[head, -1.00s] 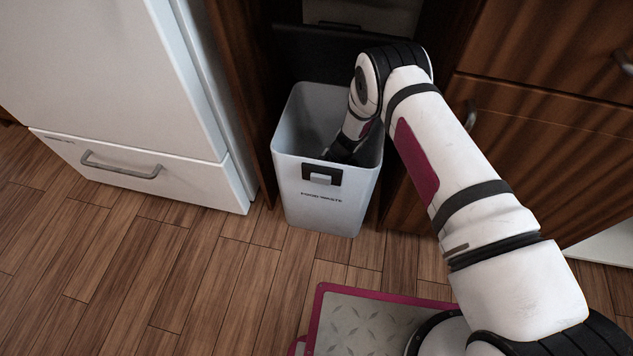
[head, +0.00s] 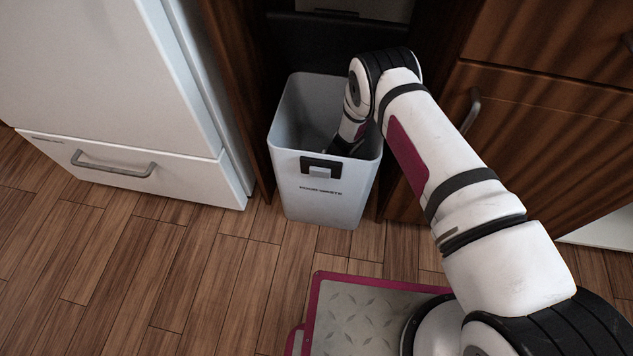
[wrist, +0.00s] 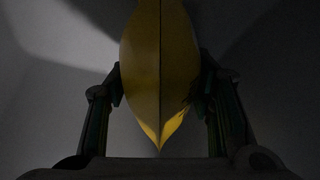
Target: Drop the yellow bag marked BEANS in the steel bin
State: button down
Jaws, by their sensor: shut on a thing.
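A yellow bag (wrist: 160,70) hangs between the two fingers of my gripper (wrist: 160,88) in the wrist view, its pointed end toward the gripper body. My gripper is shut on it, with a finger on each side. No marking can be read on the bag. In the head view my gripper (head: 341,148) reaches down inside a pale grey bin (head: 325,205) lettered FOOD WASTE. The bin's front wall and rim hide the fingertips and the bag there. Smooth grey surfaces surround the bag in the wrist view.
The bin stands in a dark cabinet opening between a white fridge (head: 120,90) and wooden drawers (head: 545,130). The drawer side is close to my arm. The wooden floor (head: 200,270) in front is clear.

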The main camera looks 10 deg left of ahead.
jog(key=shift+f, duration=0.1)
jog(key=c, duration=0.7)
grip_release()
jog(key=shift+c, duration=0.2)
jog(key=p+v, duration=0.3)
jog(key=v, duration=0.5)
jog(key=shift+a+r, duration=0.1)
jog(key=shift+r, duration=0.25)
